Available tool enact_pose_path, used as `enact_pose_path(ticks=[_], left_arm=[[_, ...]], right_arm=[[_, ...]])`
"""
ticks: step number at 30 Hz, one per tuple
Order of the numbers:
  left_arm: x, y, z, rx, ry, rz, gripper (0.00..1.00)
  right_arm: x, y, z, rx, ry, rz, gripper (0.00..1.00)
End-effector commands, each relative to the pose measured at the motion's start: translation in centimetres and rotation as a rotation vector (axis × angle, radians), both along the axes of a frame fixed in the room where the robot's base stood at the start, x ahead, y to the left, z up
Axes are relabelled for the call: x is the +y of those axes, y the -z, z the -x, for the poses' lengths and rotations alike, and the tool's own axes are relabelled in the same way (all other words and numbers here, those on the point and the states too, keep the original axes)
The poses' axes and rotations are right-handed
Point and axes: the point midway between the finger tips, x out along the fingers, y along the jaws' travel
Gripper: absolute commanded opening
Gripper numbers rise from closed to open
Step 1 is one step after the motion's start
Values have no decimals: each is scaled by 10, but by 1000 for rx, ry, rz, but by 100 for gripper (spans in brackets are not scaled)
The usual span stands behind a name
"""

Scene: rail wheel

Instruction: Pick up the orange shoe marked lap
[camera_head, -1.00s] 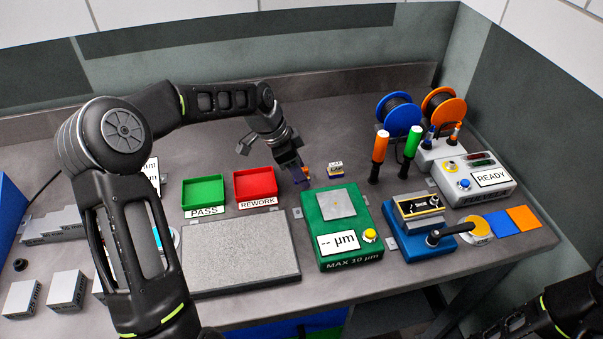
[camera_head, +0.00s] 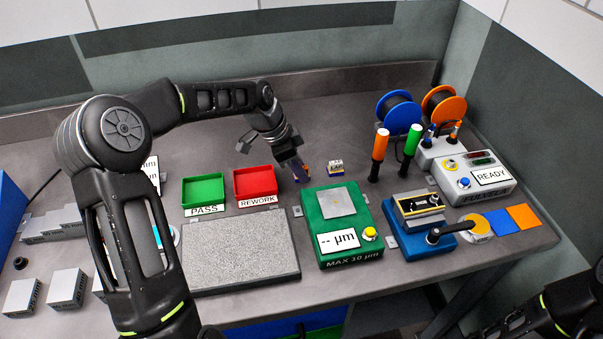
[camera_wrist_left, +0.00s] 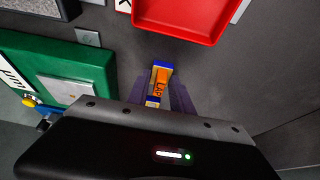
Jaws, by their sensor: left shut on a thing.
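The orange shoe marked LAP (camera_wrist_left: 159,86) has blue and yellow ends and shows between my fingers in the left wrist view. My left gripper (camera_wrist_left: 160,95) is shut on it, with a purple finger on either side. In the head view my left gripper (camera_head: 301,174) points down at the bench, right of the red tray, and mostly hides the shoe. I cannot tell whether the shoe touches the bench. My right gripper is not in view; only part of that arm shows at bottom right.
The red REWORK tray (camera_head: 255,184) and green PASS tray (camera_head: 203,191) lie left of the gripper. The green gauge (camera_head: 320,216) is in front, beside a grey plate (camera_head: 240,250). Orange and green handles (camera_head: 379,146) and cable reels stand to the right.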

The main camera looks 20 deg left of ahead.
Motion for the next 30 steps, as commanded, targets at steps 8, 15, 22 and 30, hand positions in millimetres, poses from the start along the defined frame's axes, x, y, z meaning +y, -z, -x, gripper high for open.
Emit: enact_pose_path(ticks=[8, 15, 22, 30], left_arm=[[0, 0, 0, 0, 0, 0, 0], [0, -1, 0, -1, 0, -1, 0], [0, -22, -1, -4, 0, -2, 0], [0, -74, -1, -5, 0, -1, 0]], right_arm=[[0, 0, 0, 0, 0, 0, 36], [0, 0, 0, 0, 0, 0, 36], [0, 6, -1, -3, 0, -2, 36], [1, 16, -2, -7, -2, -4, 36]])
